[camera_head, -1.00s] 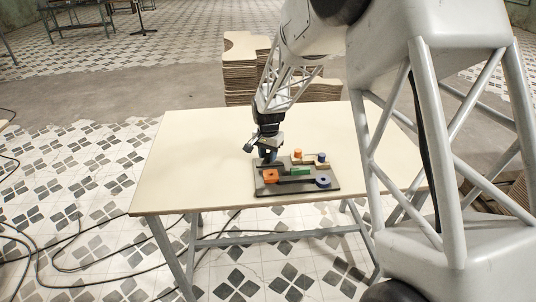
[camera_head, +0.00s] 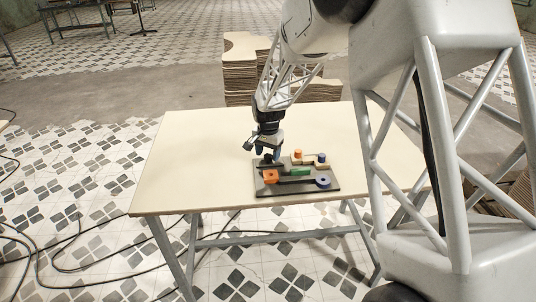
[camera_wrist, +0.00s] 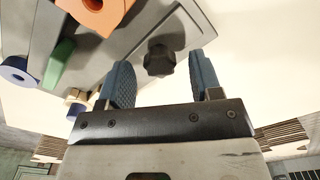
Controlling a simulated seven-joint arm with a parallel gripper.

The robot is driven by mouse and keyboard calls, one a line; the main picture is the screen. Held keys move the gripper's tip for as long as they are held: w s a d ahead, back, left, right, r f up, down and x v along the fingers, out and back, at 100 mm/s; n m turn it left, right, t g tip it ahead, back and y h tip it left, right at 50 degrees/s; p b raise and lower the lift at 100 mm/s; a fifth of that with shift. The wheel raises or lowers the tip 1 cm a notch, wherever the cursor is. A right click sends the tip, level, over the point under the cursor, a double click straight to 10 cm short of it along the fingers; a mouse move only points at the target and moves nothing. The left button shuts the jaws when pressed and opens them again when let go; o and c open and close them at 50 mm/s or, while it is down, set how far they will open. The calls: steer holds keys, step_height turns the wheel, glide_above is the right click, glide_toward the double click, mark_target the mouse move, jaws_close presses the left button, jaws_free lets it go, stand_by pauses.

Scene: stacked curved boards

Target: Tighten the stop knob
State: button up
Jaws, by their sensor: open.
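A black lobed knob (camera_wrist: 159,60) sits on the grey board (camera_wrist: 215,42) in the wrist view, close to a dark slot line. I take it to be the stop knob. My gripper (camera_wrist: 161,72) is open, with one blue ridged finger on each side of the knob in the picture. Both fingers look apart from it; the height gap is hard to judge. In the head view my gripper (camera_head: 268,150) hangs over the back left corner of the dark board (camera_head: 298,189), and the knob beneath is small and dark.
The pale table (camera_head: 195,165) is clear to the left. Stacked curved boards (camera_head: 245,75) stand behind it.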

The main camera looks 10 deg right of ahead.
mark_target(268, 156)
step_height(268, 156, up, 6)
steer(key=shift+r, duration=0.5)
steer(key=shift+s+r, duration=0.15)
steer(key=s+d+r+n+t, duration=0.1)
steer(key=s+d+r+n, duration=0.15)
steer(key=s+r, duration=0.55)
steer(key=s+d+r+n, duration=0.1)
steer(key=s+d+r, duration=0.3)
steer(key=s, duration=0.8)
steer(key=s+d+n, duration=0.1)
steer(key=s, duration=1)
steer(key=s+d+r+n+t, duration=0.1)
steer(key=s+n, duration=0.1)
steer(key=s, duration=1)
steer(key=shift+s+d+r+t, duration=0.25)
steer(key=shift+t, duration=0.05)
